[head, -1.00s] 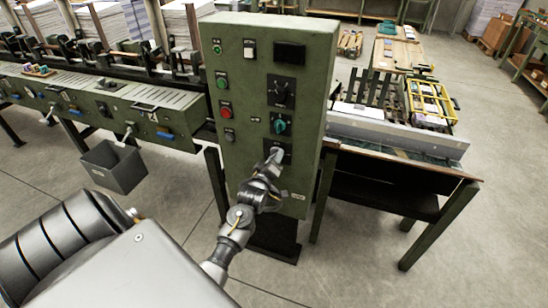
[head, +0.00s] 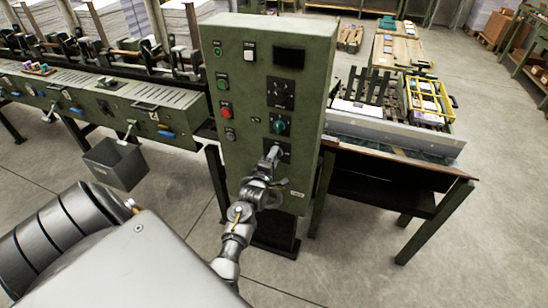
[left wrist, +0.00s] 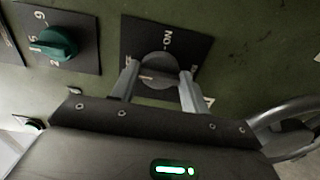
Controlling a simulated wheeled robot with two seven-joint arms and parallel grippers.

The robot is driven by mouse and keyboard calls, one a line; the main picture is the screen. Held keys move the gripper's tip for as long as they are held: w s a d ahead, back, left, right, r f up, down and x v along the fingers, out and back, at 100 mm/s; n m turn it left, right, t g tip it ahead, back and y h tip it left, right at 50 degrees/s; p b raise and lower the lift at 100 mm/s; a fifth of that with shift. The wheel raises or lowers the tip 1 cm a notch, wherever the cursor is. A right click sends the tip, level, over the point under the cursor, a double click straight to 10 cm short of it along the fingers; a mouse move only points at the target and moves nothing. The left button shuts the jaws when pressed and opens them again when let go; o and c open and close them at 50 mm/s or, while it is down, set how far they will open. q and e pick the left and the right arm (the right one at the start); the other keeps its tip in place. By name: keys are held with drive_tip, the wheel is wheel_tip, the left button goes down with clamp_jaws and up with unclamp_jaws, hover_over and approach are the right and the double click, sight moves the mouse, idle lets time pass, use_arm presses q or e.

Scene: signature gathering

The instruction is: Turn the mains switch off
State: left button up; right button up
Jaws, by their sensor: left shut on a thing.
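The mains switch is a round grey knob on a black plate low on the front of the green control cabinet (head: 240,165). In the left wrist view the mains switch (left wrist: 158,68) sits between the two fingers, with "ON" lettering on the plate beside it and a pale mark on the knob. My left gripper (head: 273,153) reaches up to the plate from below and is shut on the knob; it also shows in the left wrist view (left wrist: 159,74). In the head view the gripper hides most of the knob. My right gripper is out of view.
A teal selector knob (head: 279,127) sits just above the switch, and a black dial (head: 280,94) above that. Red (head: 226,113) and green (head: 222,84) buttons are on the cabinet's left side. A long green machine (head: 150,115) stands to the left, a low table (head: 400,165) to the right.

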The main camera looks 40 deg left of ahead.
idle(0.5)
use_arm(q)
drive_tip(key=o, duration=1)
drive_tip(key=b+v, duration=0.1)
drive_tip(key=v, duration=0.9)
drive_tip(key=shift+s+d+b, duration=0.2)
drive_tip(key=shift+s+b, duration=0.15)
drive_tip(key=shift+b, duration=0.05)
